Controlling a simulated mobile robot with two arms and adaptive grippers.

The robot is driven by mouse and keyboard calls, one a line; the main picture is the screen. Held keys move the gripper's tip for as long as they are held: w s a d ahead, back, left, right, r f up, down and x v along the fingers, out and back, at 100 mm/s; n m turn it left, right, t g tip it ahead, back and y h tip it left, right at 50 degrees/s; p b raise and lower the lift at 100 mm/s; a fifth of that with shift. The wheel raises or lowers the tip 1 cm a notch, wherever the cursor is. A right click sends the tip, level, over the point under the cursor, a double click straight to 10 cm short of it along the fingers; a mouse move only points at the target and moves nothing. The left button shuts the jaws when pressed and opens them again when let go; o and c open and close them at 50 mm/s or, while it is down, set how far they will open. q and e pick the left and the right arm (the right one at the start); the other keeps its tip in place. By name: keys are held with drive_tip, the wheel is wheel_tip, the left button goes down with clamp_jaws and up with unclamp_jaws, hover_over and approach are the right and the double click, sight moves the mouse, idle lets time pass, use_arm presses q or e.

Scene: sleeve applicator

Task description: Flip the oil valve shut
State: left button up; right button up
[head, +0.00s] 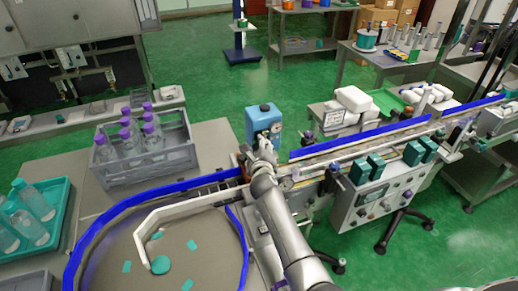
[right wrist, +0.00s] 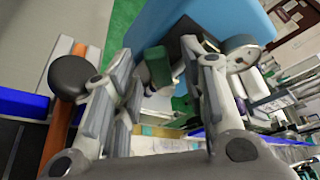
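A blue oil tank (head: 263,118) stands behind the conveyor in the middle of the head view. Its blue body (right wrist: 205,22) fills the top of the right wrist view. My right gripper (head: 264,150) is at the tank's front; in the right wrist view (right wrist: 163,75) its fingers are spread apart, with nothing clearly held. The valve is largely hidden by the gripper in the head view. My left gripper is not in view.
A black round knob (right wrist: 75,76) on an orange-brown bar is close to the left finger. A round silver-rimmed part (right wrist: 240,44) is beside the right finger. A grey crate of purple-capped bottles (head: 148,158) is left of the tank. The blue-railed conveyor (head: 365,142) runs right.

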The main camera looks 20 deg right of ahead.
drive_tip(key=c, duration=0.5)
clamp_jaws()
use_arm(q)
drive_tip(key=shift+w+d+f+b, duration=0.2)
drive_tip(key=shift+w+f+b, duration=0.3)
drive_tip(key=shift+b, duration=0.05)
use_arm(e)
drive_tip(key=shift+a+f+n+h, duration=0.2)
drive_tip(key=shift+f+n+h, duration=0.15)
drive_tip(key=shift+n, duration=0.25)
drive_tip(key=o, duration=0.5)
unclamp_jaws()
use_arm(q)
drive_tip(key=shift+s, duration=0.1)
